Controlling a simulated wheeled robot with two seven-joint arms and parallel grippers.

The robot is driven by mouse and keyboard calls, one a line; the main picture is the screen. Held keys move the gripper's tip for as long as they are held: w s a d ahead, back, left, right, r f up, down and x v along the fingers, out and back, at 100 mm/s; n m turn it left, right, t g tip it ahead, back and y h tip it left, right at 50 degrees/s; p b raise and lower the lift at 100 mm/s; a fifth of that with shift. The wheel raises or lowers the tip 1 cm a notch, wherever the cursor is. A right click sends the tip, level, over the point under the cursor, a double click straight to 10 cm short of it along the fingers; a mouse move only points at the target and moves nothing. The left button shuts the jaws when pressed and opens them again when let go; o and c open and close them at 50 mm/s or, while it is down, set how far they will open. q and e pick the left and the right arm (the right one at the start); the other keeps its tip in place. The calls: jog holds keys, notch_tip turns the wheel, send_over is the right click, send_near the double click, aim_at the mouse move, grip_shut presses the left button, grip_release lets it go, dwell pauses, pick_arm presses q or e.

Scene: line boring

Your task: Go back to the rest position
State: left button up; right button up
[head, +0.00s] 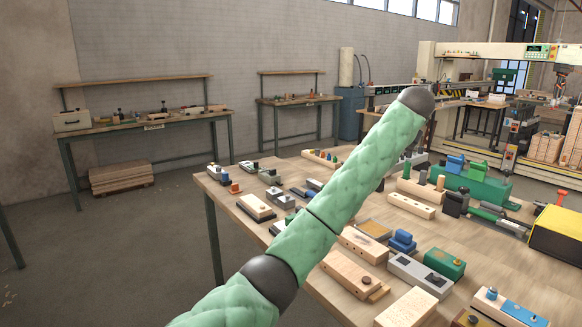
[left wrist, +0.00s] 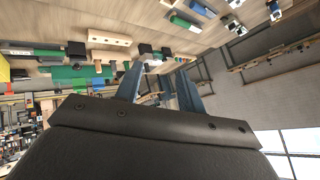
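My left arm, in a green padded sleeve, rises across the middle of the head view and ends in a dark cap high over the workbench (head: 222,183). My left gripper is not visible in the head view. In the left wrist view its two blue-grey fingers (left wrist: 160,70) stand apart with nothing between them, so it is open and empty. The view is tilted, with the bench top and its parts at the top of the picture. My right arm and right gripper are not in view.
The workbench carries several blocks and fixtures, including a green block (head: 445,263), a wooden block with pegs (head: 421,188) and a yellow-and-black case (head: 556,232). Two shelved benches (head: 145,125) (head: 300,100) stand by the wall. Open floor (head: 120,240) lies at left.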

pick_arm(q)
jog(key=s+a+f+n+h, duration=0.1)
jog(key=s+a+f, duration=0.55)
jog(key=a, duration=0.25)
jog(key=s+a+f+n+t+h, duration=0.1)
jog(key=s+a+f+h, duration=0.1)
jog(key=s+a+f, duration=0.6)
jog(key=s+a+f+n+h, duration=0.1)
jog(key=s+a+f, duration=0.4)
jog(key=a, duration=0.6)
jog(key=s+a+f+n+g+y, duration=0.1)
jog(key=s+a+f, duration=0.5)
jog(key=s+f, duration=0.3)
jog(key=s+a+f+n+g+y, duration=0.1)
jog(key=s+a+f, duration=0.6)
jog(key=f, duration=0.4)
jog(key=s+a+f+g, duration=0.1)
jog(key=s+f+g, duration=0.2)
jog(key=s+f, duration=0.6)
jog(key=s+a+f+g, duration=0.2)
jog(key=s+f, duration=0.8)
jog(key=s, duration=0.6)
jog(key=shift+s+f+g+y, duration=0.3)
jog(key=shift+s+g, duration=0.1)
jog(key=shift+g, duration=0.2)
